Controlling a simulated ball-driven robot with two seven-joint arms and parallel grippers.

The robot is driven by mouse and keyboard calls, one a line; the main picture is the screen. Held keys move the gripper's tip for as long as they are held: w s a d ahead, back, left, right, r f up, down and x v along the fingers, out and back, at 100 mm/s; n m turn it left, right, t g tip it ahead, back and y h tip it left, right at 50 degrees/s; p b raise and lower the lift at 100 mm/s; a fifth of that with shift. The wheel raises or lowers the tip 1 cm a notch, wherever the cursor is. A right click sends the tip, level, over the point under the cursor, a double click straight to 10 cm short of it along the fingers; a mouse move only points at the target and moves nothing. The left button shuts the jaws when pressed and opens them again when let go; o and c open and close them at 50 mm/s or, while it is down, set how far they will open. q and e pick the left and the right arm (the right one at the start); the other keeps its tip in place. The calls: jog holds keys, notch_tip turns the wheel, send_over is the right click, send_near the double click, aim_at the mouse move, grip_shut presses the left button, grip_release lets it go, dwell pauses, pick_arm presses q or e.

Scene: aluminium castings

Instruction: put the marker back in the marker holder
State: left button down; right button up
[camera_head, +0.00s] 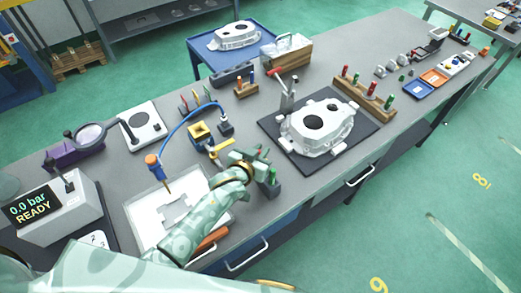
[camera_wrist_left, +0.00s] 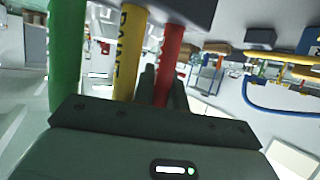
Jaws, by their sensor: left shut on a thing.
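The marker holder (camera_head: 268,189) is a small dark block near the front edge of the bench, with a green marker (camera_head: 272,175) in it. My left gripper (camera_head: 255,160) is at the holder. In the left wrist view, my left gripper (camera_wrist_left: 163,80) is shut on a red marker (camera_wrist_left: 173,40). A yellow marker (camera_wrist_left: 130,45) and the green marker (camera_wrist_left: 66,60) stand beside it. The dark holder (camera_wrist_left: 190,8) shows at the top edge, where the red marker meets it; I cannot tell whether its end is inside. My right gripper is not in view.
A white casting (camera_head: 318,128) lies on a dark mat right of the holder. A yellow block (camera_head: 201,133) and a blue hose (camera_head: 178,125) are behind my left arm. A white tray (camera_head: 150,215) lies to the left. Bare bench shows between the holder and the mat.

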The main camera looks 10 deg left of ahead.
pick_arm(q)
jog(key=shift+f, duration=0.15)
jog(key=c, duration=1.3)
grip_release()
jog(key=shift+c, duration=0.2)
jog(key=p+v, duration=0.3)
jog(key=v, duration=1.3)
jog(key=shift+s, duration=0.15)
